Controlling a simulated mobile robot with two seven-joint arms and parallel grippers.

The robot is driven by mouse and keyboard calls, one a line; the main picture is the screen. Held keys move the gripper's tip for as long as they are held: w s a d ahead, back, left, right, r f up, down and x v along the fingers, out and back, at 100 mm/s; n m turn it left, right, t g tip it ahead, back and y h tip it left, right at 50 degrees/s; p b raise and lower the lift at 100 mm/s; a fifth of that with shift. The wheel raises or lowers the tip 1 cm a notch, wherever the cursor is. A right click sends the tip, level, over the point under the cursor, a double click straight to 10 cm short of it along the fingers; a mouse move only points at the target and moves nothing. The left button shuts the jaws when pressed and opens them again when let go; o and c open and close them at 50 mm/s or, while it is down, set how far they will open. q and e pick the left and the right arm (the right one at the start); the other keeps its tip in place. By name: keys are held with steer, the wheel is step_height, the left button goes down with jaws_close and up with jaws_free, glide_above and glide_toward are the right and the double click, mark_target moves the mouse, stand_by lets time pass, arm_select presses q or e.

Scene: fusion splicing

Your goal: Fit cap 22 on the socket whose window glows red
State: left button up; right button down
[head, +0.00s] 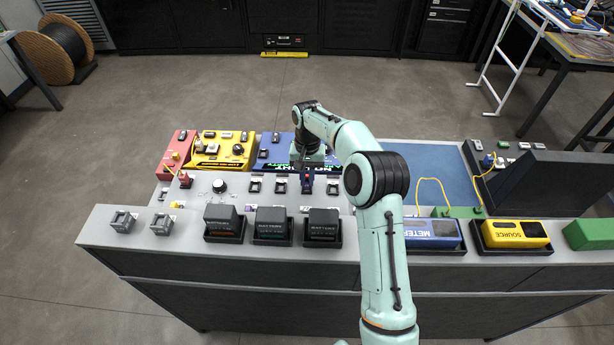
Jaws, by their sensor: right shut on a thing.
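My right arm reaches over the bench, and its gripper (307,178) points down at a row of small black fittings. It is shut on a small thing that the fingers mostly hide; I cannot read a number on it. A dark red and blue patch shows at the fingertips. Beside it in the row are small black fittings (255,187), (280,187) and (333,187). I cannot tell from here which are sockets or caps, nor make out a red glowing window for certain. My left gripper is not in view.
Dark boxes (273,222) stand in trays along the front ledge, left of my arm. Two grey square fittings (122,220) sit further left. A blue meter (432,231) and yellow source (515,231) stand right.

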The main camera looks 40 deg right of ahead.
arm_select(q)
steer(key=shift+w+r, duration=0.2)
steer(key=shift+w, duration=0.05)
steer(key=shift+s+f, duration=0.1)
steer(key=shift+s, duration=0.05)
arm_select(e)
steer(key=shift+f, duration=0.6)
steer(key=c, duration=1)
jaws_free()
steer(key=shift+c, duration=0.2)
steer(key=shift+r, duration=0.1)
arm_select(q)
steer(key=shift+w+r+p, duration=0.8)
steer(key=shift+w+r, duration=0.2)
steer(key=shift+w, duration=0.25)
arm_select(e)
step_height(320, 180, up, 13)
steer(key=w+d, duration=0.1)
steer(key=shift+w+d, duration=0.15)
steer(key=shift+w, duration=0.2)
